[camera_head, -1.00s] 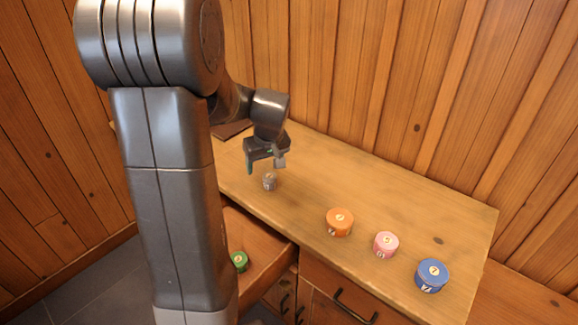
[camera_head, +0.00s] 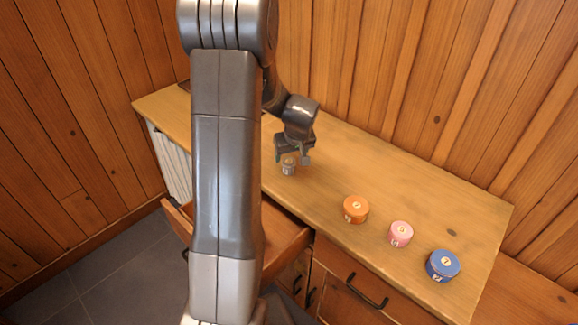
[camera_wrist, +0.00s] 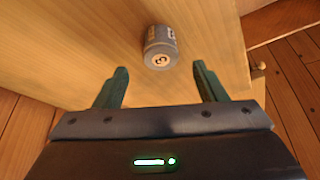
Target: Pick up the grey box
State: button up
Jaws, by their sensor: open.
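The grey box (camera_head: 289,165) is a small round grey container with a numbered lid, standing on the wooden cabinet top near its front edge. My gripper (camera_head: 292,160) is just above and around it in the head view, partly in front of it. In the wrist view the grey box (camera_wrist: 160,48) lies just beyond the two fingertips, roughly midway between them. My gripper (camera_wrist: 158,75) is open, with its dark green fingers apart and nothing between them. Whether a finger touches the box cannot be told.
An orange box (camera_head: 355,209), a pink box (camera_head: 400,234) and a blue box (camera_head: 442,266) stand in a row to the right on the cabinet top (camera_head: 470,212). An open drawer (camera_head: 290,240) juts out below the front edge. A plank wall rises behind.

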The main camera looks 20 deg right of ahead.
aim_at(289, 161)
jog(key=shift+p+x, duration=0.5)
jog(key=shift+x, duration=1.95)
jog(key=shift+s+a+f, duration=0.1)
jog(key=shift+s, duration=0.05)
jog(key=c, duration=1.1)
jog(key=shift+o, duration=0.2)
